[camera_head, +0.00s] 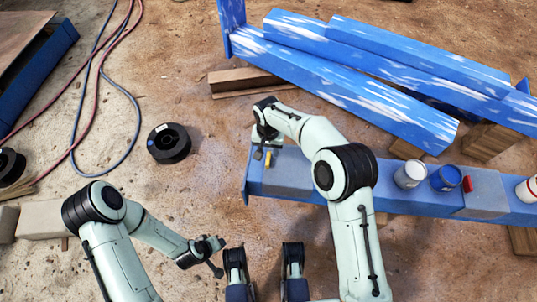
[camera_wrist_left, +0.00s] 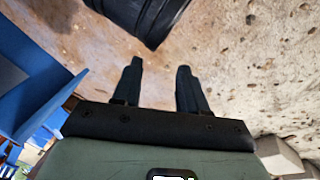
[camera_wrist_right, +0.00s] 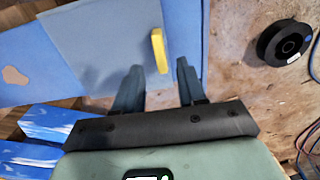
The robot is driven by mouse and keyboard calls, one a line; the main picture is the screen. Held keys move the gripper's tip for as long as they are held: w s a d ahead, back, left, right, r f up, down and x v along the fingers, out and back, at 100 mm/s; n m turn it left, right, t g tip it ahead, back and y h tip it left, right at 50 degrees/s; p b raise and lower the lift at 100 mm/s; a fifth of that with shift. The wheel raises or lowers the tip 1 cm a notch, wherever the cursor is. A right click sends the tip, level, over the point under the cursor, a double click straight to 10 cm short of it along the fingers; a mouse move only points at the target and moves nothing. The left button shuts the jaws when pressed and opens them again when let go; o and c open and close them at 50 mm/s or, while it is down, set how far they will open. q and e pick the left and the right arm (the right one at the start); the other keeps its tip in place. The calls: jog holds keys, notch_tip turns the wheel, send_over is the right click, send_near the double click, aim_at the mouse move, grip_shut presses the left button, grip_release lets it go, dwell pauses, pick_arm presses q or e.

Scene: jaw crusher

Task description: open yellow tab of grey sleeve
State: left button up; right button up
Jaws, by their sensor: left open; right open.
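The grey sleeve (camera_head: 290,178) wraps the left part of a blue beam (camera_head: 400,200). Its small yellow tab (camera_head: 268,158) stands near the sleeve's left edge. In the right wrist view the grey sleeve (camera_wrist_right: 110,40) is at upper left, and the yellow tab (camera_wrist_right: 159,50) lies ahead of the gap between my fingers. My right gripper (camera_head: 259,153) is open and empty beside the tab, apart from it as far as I can tell; it also shows in the right wrist view (camera_wrist_right: 158,80). My left gripper (camera_wrist_left: 157,80) is open and empty above bare ground.
A white can (camera_head: 409,175), a blue can (camera_head: 445,178) and a second grey sleeve (camera_head: 485,193) with a red tab (camera_head: 467,184) are farther right along the beam. Large blue beams (camera_head: 350,75) lie behind. A black spool (camera_head: 168,144) and cables (camera_head: 100,60) lie on the ground at left.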

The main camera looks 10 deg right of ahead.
pick_arm(q)
jog(key=shift+s+d+r+g+p, duration=0.2)
jog(key=shift+s+d+r+p, duration=0.2)
jog(key=shift+s, duration=0.2)
jog(key=shift+s+d+r+g+p, duration=0.25)
jog(key=shift+s+r, duration=0.2)
jog(key=shift+s, duration=0.15)
pick_arm(e)
notch_tip(320, 180, up, 7)
